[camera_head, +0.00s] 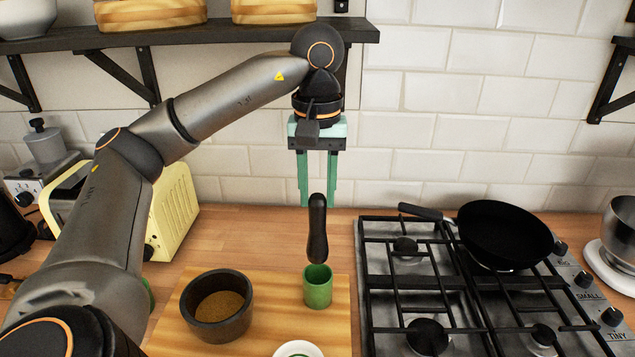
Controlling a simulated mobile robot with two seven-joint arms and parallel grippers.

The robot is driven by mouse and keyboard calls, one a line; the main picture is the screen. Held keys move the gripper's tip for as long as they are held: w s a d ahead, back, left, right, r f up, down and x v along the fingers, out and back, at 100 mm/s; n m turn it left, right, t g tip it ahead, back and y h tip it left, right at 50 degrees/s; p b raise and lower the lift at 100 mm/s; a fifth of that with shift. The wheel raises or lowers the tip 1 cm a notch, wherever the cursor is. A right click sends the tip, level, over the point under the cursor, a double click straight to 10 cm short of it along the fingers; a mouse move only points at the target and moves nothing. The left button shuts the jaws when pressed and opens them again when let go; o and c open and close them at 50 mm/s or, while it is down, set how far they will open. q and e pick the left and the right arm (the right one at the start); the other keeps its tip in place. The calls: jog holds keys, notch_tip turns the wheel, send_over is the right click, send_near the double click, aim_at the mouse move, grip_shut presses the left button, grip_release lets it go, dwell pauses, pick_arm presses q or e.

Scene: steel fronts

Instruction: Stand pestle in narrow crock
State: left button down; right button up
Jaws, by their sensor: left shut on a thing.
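My left gripper (318,203) points straight down, with teal fingers. It is shut on the upper end of a dark pestle (318,235), which hangs upright between the fingertips. The pestle's lower end lies at the back rim of a narrow green crock (318,292) in the picture; I cannot tell its exact height over the mouth. The crock stands upright on a wooden board (260,335). My right gripper is not in view.
A wide dark mortar (216,322) with brown contents stands left of the crock, and a white-rimmed dish (298,350) in front. A gas hob (385,320) with a black pan (505,235) is at the right. A yellow toaster (175,212) stands behind my left arm.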

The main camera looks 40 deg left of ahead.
aim_at(318, 230)
pick_arm(q)
jog(key=shift+f+b, duration=2.8)
jog(key=shift+f, duration=1.15)
jog(key=shift+c, duration=2.2)
grip_release()
notch_tip(318, 230, up, 12)
jog(key=p, duration=0.7)
jog(key=shift+r, duration=0.25)
